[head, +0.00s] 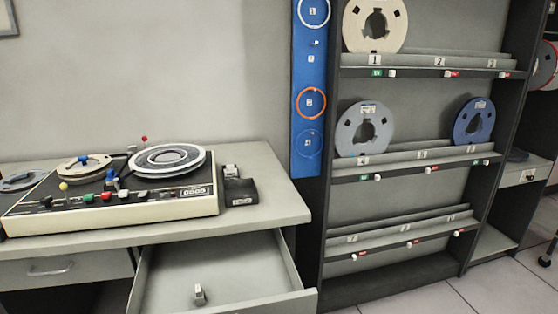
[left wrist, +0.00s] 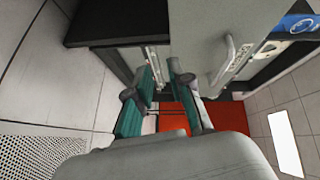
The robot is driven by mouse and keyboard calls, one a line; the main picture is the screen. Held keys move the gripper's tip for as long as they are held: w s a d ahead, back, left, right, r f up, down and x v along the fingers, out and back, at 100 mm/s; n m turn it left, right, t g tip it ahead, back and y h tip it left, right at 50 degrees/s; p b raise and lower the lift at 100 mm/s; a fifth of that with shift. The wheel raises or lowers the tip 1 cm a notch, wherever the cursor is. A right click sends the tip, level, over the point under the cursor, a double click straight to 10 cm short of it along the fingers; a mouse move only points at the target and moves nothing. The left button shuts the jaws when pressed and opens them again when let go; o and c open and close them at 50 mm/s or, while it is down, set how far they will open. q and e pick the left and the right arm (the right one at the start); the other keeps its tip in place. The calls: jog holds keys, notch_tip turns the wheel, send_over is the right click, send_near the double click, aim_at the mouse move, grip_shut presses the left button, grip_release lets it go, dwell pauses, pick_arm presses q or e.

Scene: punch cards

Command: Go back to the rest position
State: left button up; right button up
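My left gripper (left wrist: 162,76) shows only in the left wrist view. Its two fingers with teal pads stand apart, with nothing between them. Beyond the fingers are grey furniture fronts with a metal handle (left wrist: 222,62) and a red surface (left wrist: 172,122). No gripper shows in the head view, and my right gripper is in neither view.
The desk (head: 262,205) carries a tape deck (head: 120,200) and a small black box (head: 240,191). A drawer (head: 215,275) below stands open, with a small item (head: 199,293) inside. A shelf rack (head: 400,210) holds reels.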

pick_arm(q)
jog(key=s+f+n+g+y, duration=0.2)
jog(key=s+f+n+g, duration=0.15)
jog(key=f, duration=0.45)
jog(key=s+a+f+n+g+y, duration=0.1)
jog(key=s+f+n+g, duration=0.3)
jog(key=f, duration=0.5)
jog(key=s+f+n+g+y, duration=0.2)
jog(key=s+f+n, duration=0.2)
jog(key=f+n, duration=0.3)
jog(key=s+d+f+n+g, duration=0.3)
jog(key=s+f+g, duration=0.3)
jog(key=s, duration=0.5)
jog(key=s+a+r+p, duration=0.2)
jog(key=s+r+p, duration=0.2)
jog(key=s+p, duration=0.6)
jog(key=p, duration=0.3)
jog(key=shift+a+r+m, duration=0.3)
jog(key=shift+r+m, duration=0.05)
jog(key=shift+r, duration=0.05)
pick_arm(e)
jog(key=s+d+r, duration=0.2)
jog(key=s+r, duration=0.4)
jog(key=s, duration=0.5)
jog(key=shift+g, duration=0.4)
